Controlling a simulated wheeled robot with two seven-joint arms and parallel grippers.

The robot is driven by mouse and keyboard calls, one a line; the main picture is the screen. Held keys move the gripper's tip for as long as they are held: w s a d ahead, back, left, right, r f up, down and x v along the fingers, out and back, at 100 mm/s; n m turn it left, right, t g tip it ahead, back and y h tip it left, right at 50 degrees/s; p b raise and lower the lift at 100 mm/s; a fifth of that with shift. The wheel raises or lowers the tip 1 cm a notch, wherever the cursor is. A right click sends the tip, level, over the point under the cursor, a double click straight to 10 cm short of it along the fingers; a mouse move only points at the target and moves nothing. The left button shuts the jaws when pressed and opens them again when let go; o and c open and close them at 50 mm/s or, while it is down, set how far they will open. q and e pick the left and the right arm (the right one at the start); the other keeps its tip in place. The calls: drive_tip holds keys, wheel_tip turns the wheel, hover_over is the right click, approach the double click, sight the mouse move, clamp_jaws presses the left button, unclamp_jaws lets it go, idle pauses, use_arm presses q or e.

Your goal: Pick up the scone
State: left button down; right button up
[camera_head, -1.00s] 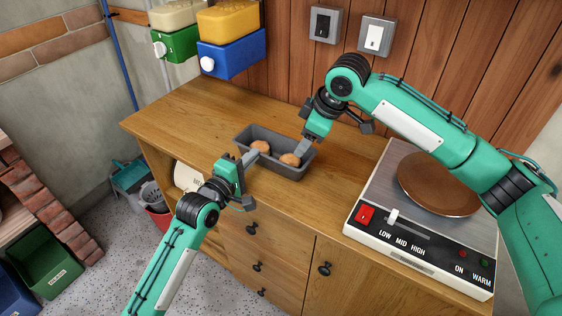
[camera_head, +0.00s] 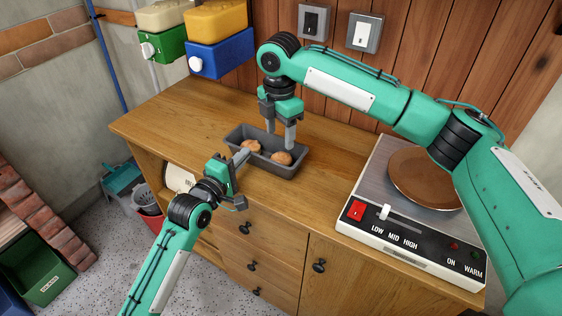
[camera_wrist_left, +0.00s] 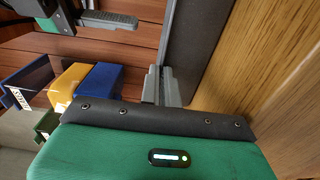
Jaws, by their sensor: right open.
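Two brown scones, one on the left (camera_head: 252,146) and one on the right (camera_head: 282,158), lie in a dark grey loaf tin (camera_head: 292,173) on the wooden counter. My right gripper (camera_head: 281,139) is open and points down over the tin, its fingers just behind and above the right scone. It looks empty. My left gripper (camera_head: 244,155) is at the tin's near left side. In the left wrist view its fingers (camera_wrist_left: 163,86) look closed on the tin's wall (camera_wrist_left: 192,45). The scones are hidden in that view.
A hot plate (camera_head: 425,180) with a control panel stands at the right of the counter. Blue (camera_head: 222,55) and green (camera_head: 163,46) dispensers hang at the back left. The counter left of the tin is clear.

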sight(281, 156)
drive_tip(key=f, duration=0.8)
drive_tip(key=shift+w+d, duration=0.2)
drive_tip(key=c, duration=0.6)
